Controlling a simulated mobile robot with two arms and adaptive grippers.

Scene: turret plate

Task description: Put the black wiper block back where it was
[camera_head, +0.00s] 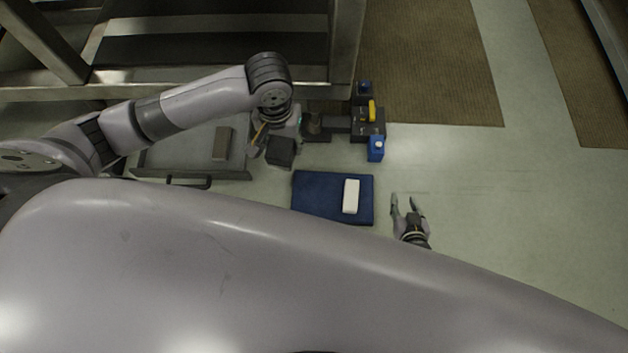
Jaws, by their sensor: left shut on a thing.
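A dark, near-black block (281,152), which looks like the black wiper block, is at the end of my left gripper (268,143). The gripper is shut on it, just left of the dark turret fixture and above the blue mat's upper left corner in the picture. The arm hides part of the grip, and I cannot tell the block's height. My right gripper (406,204) is open and empty, its fingers apart, to the right of the blue mat.
A blue mat (312,196) bears a white block (350,196). The dark fixture (338,124) carries a yellow part (372,110) and a blue part (376,149). Floor right of the fixture is clear.

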